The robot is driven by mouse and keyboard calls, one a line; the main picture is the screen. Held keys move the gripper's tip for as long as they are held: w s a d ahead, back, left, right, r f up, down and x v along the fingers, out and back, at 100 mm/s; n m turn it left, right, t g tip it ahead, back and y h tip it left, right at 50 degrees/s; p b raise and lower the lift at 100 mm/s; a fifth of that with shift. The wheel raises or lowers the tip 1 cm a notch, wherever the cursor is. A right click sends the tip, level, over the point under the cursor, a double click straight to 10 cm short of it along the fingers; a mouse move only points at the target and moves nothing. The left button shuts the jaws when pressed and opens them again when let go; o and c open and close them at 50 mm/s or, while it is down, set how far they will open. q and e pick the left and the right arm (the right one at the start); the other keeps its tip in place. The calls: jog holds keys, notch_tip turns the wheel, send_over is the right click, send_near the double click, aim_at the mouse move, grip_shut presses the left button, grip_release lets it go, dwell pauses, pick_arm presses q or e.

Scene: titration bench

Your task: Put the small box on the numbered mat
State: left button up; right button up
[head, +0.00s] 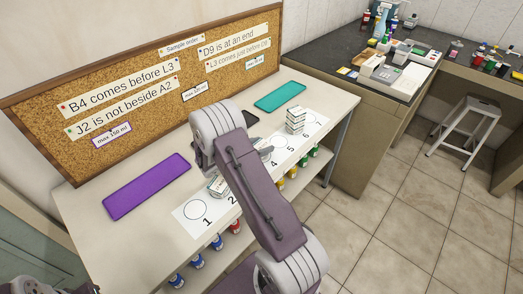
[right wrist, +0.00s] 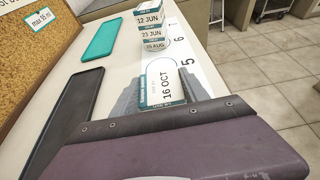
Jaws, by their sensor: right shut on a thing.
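A white small box with a teal edge, marked 16 OCT (right wrist: 165,85), is between the grey fingers of my right gripper (right wrist: 160,98) in the right wrist view. My right gripper is shut on it, over or beside the numbered mat (right wrist: 202,80) near the 5. I cannot tell if the box touches the mat. In the head view the mat (head: 182,222) runs along the bench's front edge; my right arm hides its middle and the held box. Another small box (head: 217,187) sits near the 2, partly behind the arm. My left gripper is not clearly in view.
A stack of several similar boxes (head: 295,121) stands near the mat's far end. A purple tray (head: 147,187), a black tray (right wrist: 75,115) and a teal tray (head: 280,96) lie behind the mat. A corkboard (head: 60,125) with notes backs the bench. Circle 1 is empty.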

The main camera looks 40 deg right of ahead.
pick_arm(q)
jog(key=shift+w+f, duration=0.1)
jog(key=shift+f, duration=0.1)
pick_arm(e)
notch_tip(320, 180, down, 2)
jog(key=shift+w+f, duration=0.1)
jog(key=shift+f, duration=0.15)
pick_arm(q)
jog(key=shift+f, duration=0.15)
pick_arm(e)
jog(key=shift+f, duration=0.15)
jog(key=o, duration=1.4)
jog(key=shift+c, duration=0.2)
